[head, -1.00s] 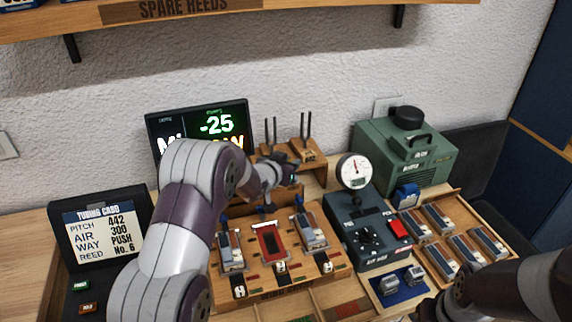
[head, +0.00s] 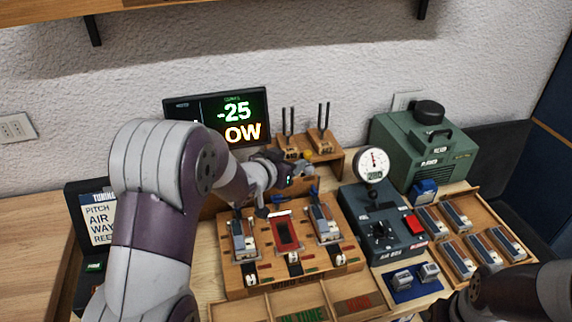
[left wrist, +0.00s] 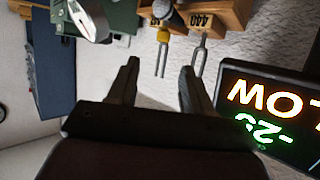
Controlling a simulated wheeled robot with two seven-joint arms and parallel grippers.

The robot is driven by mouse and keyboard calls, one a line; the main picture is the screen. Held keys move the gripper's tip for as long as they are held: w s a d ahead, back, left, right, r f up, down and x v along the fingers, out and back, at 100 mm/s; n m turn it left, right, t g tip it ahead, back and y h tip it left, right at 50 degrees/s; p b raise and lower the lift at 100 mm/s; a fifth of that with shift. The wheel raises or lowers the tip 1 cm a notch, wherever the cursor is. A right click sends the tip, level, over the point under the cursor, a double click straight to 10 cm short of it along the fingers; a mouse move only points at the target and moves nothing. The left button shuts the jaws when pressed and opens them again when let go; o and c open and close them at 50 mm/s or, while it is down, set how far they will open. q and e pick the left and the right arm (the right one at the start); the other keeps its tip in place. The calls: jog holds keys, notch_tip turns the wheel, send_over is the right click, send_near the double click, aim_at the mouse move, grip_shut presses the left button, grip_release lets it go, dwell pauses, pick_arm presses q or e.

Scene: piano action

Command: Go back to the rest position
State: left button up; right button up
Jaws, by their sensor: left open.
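My left arm comes in from the left, with its left gripper (head: 268,204) low in front of the display, above the back of the wooden reed stand (head: 345,267). The fingers are small and partly hidden there. In the left wrist view the left gripper (left wrist: 158,68) shows two dark fingers apart with nothing between them. The scene is upside down in that view, with the tuning forks beyond the fingertips. My right arm enters at the lower right; its right gripper (head: 442,308) is dark and partly cut off, so its jaws are unclear.
The display (head: 236,112) reads -25. Tuning forks (head: 324,113) stand behind the reed stand. A gauge box (head: 380,228), green machine (head: 422,148) and reed tray (head: 490,208) are to the right. The tuning card (head: 97,218) is partly covered by my left arm.

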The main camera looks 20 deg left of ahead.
pick_arm(q)
jog(key=shift+v, duration=0.8)
jog(key=s+a+f+g+y, duration=0.1)
jog(key=s+f+g, duration=0.1)
jog(key=s, duration=0.1)
jog(key=s+a+f+n+g+y, duration=0.1)
jog(key=s+f, duration=0.2)
jog(key=s+a+f+g+y, duration=0.1)
jog(key=s+a+f+g, duration=0.1)
jog(key=s+f, duration=0.1)
jog(key=shift+a+n+g+y, duration=0.1)
jog(key=shift+n+g+y, duration=0.2)
jog(key=s+g, duration=0.1)
jog(key=s, duration=0.3)
jog(key=s+d+f+g, duration=0.1)
jog(key=s+g, duration=0.1)
jog(key=s, duration=0.2)
jog(key=s+d+n+g, duration=0.1)
jog(key=s+g, duration=0.1)
jog(key=s, duration=0.2)
jog(key=shift+s+f+p, duration=0.1)
jog(key=shift+f+p, duration=0.25)
jog(key=s+d+r+g, duration=0.1)
jog(key=s+d, duration=0.2)
jog(key=s, duration=0.2)
jog(key=shift+s+d+r, duration=0.2)
jog(key=shift+d+r, duration=0.05)
jog(key=shift+r, duration=0.15)
